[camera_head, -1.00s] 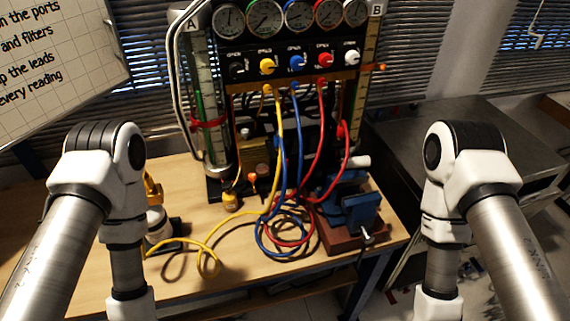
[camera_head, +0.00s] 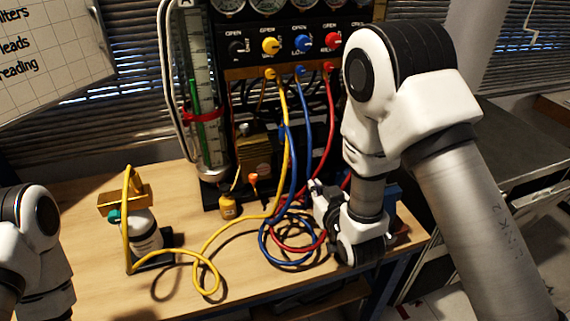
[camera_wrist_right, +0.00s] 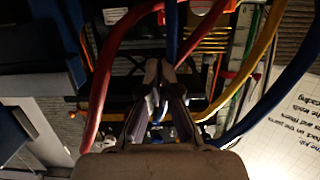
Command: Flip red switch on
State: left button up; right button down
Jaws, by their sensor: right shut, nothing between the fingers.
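I cannot pick out a plain red switch with certainty. A red knob (camera_head: 333,40) sits on the dark panel at the top of the rig, right of a blue knob. A small orange-red piece (camera_head: 253,177) stands low at the rig's foot, beside a yellow-bodied fitting (camera_head: 228,206). My right gripper (camera_head: 315,186) is low in front of the rig, among the hoses and left of the blue vise. In the right wrist view its fingertips (camera_wrist_right: 159,68) are together and empty, with hoses around them. My left gripper is outside the view; only its arm shows at the lower left.
A red hose (camera_head: 331,110), blue hose (camera_head: 306,115) and yellow hose (camera_head: 284,115) hang from the panel and coil on the wooden table (camera_head: 90,215). The blue vise (camera_head: 390,195) is mostly behind my right arm.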

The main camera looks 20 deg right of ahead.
aim_at(292, 158)
jog(key=p+x, duration=0.3)
jog(key=x, duration=1)
jog(key=shift+w+f+p, duration=0.15)
jog(key=shift+w+p, duration=0.15)
jog(key=shift+w, duration=0.1)
jog(key=shift+w+f+b, duration=0.15)
jog(key=shift+w+b, duration=0.05)
jog(key=shift+b, duration=0.2)
jog(key=shift+r, duration=0.35)
